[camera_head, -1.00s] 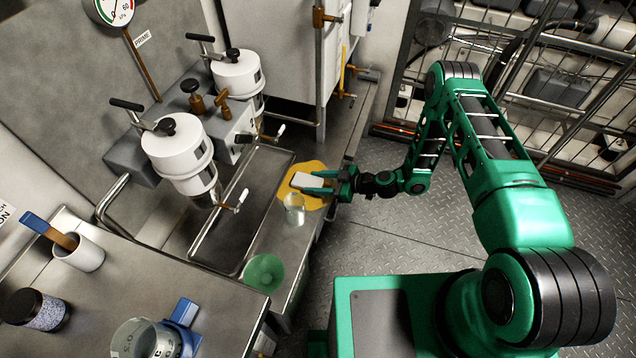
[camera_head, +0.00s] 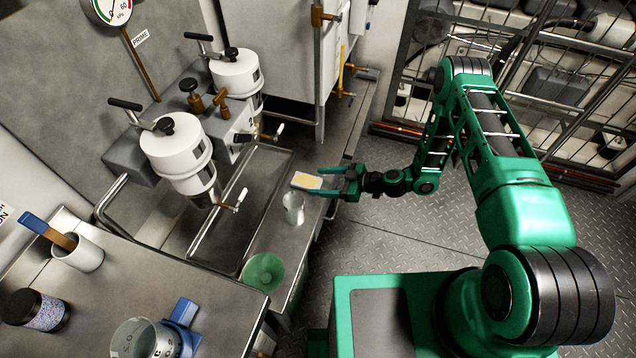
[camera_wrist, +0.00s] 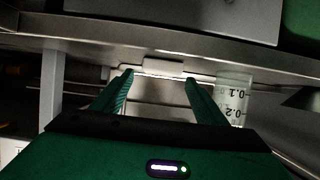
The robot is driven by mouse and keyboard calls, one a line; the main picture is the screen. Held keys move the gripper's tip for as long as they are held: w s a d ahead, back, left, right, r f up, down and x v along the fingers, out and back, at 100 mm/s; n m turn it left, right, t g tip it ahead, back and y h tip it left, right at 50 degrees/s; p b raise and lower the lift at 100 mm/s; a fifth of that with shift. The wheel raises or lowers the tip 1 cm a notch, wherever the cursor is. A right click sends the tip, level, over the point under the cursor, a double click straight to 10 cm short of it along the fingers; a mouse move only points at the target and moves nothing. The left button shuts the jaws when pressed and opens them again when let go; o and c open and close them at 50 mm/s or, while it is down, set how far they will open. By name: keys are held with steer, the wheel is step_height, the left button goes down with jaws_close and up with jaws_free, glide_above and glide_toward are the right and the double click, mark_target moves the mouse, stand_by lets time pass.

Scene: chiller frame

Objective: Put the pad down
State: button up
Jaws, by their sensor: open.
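The pad (camera_head: 306,181) is a small flat block, white at its edge with a yellowish top. It lies on the steel bench strip right of the sink tray, just behind the clear beaker. My gripper (camera_head: 325,181) comes in from the right, with its green fingers apart and their tips at the pad's right end. In the wrist view the two fingers (camera_wrist: 160,82) are spread. A pale strip shows between their tips there, but I cannot tell how much of it is the pad.
The clear graduated beaker (camera_head: 293,208) stands close in front of the pad; it also shows right of the fingers in the wrist view (camera_wrist: 233,98). A green bowl (camera_head: 263,272) stands nearer on the bench. The sunken tray (camera_head: 232,225) lies left, with white canisters (camera_head: 179,155) beyond.

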steer(key=v, duration=0.9)
steer(key=shift+s+d, duration=0.1)
steer(key=s+d+r+m+g+h, duration=0.2)
steer(key=s+d+r+m+h, duration=0.15)
steer(key=d+r, duration=0.75)
steer(key=s+d+r+m+g+h, duration=0.2)
steer(key=d+r+h, duration=0.45)
steer(key=r, duration=0.75)
steer(key=s+d+r+m, duration=0.4)
steer(key=s+r+m, duration=0.1)
steer(key=s, duration=0.3)
steer(key=s+d+r+m+h, duration=0.1)
steer(key=s+d+r+m, duration=0.3)
steer(key=s, duration=0.5)
steer(key=s+d+r+m+h, duration=0.1)
steer(key=s+d+r+m, duration=0.3)
steer(key=s+r+m, duration=0.2)
step_height(320, 180, up, 3)
steer(key=s, duration=0.3)
steer(key=shift+d+f+g, duration=0.15)
steer(key=shift+g, duration=0.25)
steer(key=shift+w, duration=0.15)
